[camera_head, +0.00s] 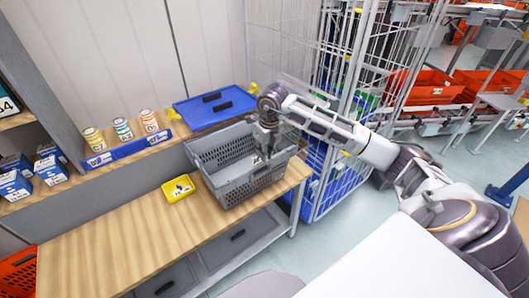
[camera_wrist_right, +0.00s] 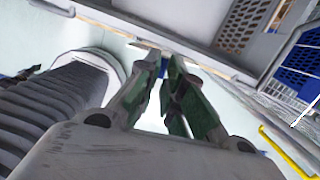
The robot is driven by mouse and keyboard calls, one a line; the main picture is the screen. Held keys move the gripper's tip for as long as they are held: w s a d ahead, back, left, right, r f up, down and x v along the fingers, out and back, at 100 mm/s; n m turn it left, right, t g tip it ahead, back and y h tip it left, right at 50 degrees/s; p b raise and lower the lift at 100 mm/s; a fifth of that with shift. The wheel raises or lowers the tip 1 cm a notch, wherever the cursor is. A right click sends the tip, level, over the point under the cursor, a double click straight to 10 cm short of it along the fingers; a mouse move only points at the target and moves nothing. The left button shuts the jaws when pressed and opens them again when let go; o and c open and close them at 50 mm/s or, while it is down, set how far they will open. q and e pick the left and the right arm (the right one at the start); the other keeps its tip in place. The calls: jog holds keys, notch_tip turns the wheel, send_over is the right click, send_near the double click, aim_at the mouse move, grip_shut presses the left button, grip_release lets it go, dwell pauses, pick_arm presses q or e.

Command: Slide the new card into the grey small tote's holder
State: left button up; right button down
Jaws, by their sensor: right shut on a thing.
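The grey small tote (camera_head: 232,189) stands on the wooden bench, open at the top and apparently empty. Its card holder cannot be made out. My right gripper (camera_head: 262,158) reaches in from the right and hangs at the tote's right-hand end, pointing down. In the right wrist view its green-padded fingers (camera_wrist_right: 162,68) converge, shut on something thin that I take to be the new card. The card is hardly visible, seen edge-on or hidden by the fingers. My left gripper is not in view.
A yellow tray (camera_head: 178,188) with a white piece lies left of the tote. A blue lid or tray (camera_head: 214,106) lies behind it. A blue rack (camera_head: 127,151) with several jars above is at the left. A wire cage trolley (camera_head: 345,170) stands close at right. The front-left bench is clear.

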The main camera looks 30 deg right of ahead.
jog(key=shift+m, duration=0.5)
jog(key=shift+f, duration=0.2)
jog(key=shift+f+b, duration=0.7)
jog(key=shift+f, duration=0.6)
jog(key=shift+f+b, duration=0.2)
jog(key=shift+b, duration=0.25)
dwell(1.0)
jog(key=shift+f+b, duration=1.3)
jog(key=shift+f, duration=0.3)
dwell(0.6)
jog(key=shift+s+f, duration=0.15)
jog(key=shift+f, duration=0.2)
